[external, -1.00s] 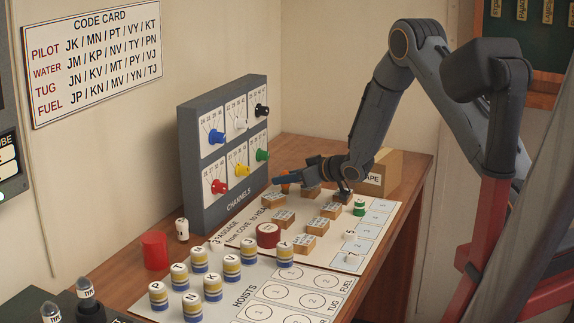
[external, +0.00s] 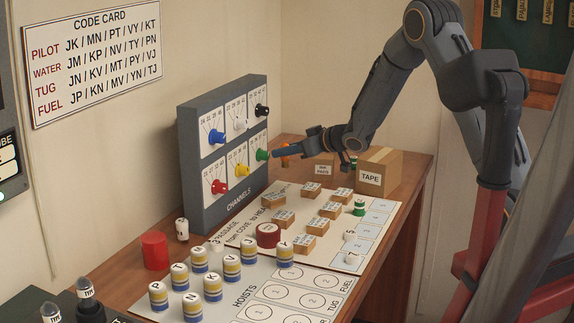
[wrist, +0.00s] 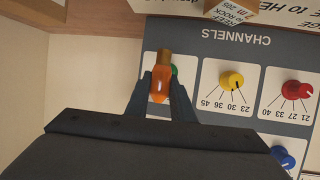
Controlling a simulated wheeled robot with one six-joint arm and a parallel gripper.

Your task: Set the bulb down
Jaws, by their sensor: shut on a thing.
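An orange bulb with a brass-coloured base (wrist: 159,82) is between the two fingers of my gripper (wrist: 160,90) in the wrist view. The gripper is shut on it. In the external view my gripper (external: 280,154) is in the air above the far end of the passage board (external: 236,235), close to the channels panel (external: 190,160). Only a small orange part of the bulb (external: 285,162) shows there, mostly hidden behind a finger. In the wrist view the bulb and a finger partly cover the green knob (wrist: 174,70).
Several small wooden blocks (external: 318,228) stand on the board. A tape box (external: 380,172) and a smaller box (external: 325,170) stand at the back of the desk. Several striped drums (external: 213,288) and a red cylinder (external: 154,250) stand near the front.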

